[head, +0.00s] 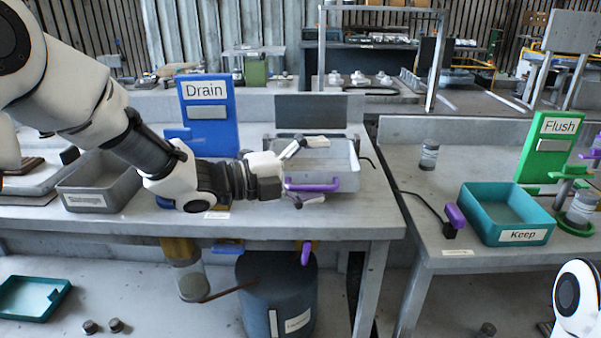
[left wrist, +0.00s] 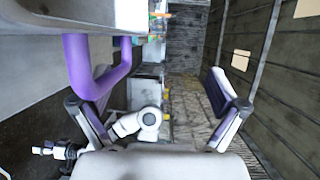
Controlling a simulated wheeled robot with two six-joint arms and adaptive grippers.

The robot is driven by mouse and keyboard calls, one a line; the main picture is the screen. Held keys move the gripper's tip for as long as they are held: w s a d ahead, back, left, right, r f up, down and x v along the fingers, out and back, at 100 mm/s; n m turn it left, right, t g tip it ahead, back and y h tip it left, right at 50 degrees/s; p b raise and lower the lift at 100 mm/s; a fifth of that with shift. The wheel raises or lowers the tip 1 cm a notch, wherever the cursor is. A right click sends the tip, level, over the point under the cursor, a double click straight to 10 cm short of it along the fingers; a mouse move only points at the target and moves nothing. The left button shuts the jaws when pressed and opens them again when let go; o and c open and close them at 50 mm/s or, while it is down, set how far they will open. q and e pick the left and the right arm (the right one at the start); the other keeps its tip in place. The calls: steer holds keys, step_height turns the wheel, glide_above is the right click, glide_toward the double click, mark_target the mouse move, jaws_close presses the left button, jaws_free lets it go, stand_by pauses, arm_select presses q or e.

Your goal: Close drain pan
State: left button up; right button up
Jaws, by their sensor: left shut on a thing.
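A grey pan with raised walls (head: 345,158) stands on the left bench, right of the blue Drain board (head: 208,112). A purple handle (head: 325,186) sticks out of its front; the handle also shows at the left of the left wrist view (left wrist: 88,80). My left gripper (head: 308,172) reaches in from the left and is shut on the purple handle. Its fingers look widely spread in the left wrist view, with the handle near the left finger. The fingers partly cover the pan's left side.
A grey labelled tray (head: 100,183) stands on the bench under my left arm. A dark panel (head: 310,112) stands behind the pan. On the right bench are a teal Keep bin (head: 507,212), a jar (head: 429,155) and a green Flush board (head: 548,147). A dark drum (head: 277,293) stands below the bench.

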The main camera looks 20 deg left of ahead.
arm_select(q)
steer(key=s+a, duration=0.1)
steer(key=a+r, duration=0.1)
steer(key=shift+s+a+r, duration=0.3)
steer(key=shift+s, duration=0.1)
steer(key=shift+c, duration=0.8)
steer(key=v, duration=0.3)
steer(key=shift+s+f, duration=0.1)
steer(key=shift+s, duration=0.4)
steer(key=c, duration=0.4)
steer(key=shift+s+a+f, duration=0.45)
steer(key=shift+s+a, duration=0.25)
steer(key=shift+a, duration=0.1)
steer(key=shift+c, duration=0.2)
arm_select(e)
steer(key=shift+s+a+r, duration=0.1)
steer(key=shift+s+r, duration=0.1)
steer(key=shift+r, duration=0.2)
steer(key=shift+f, duration=0.2)
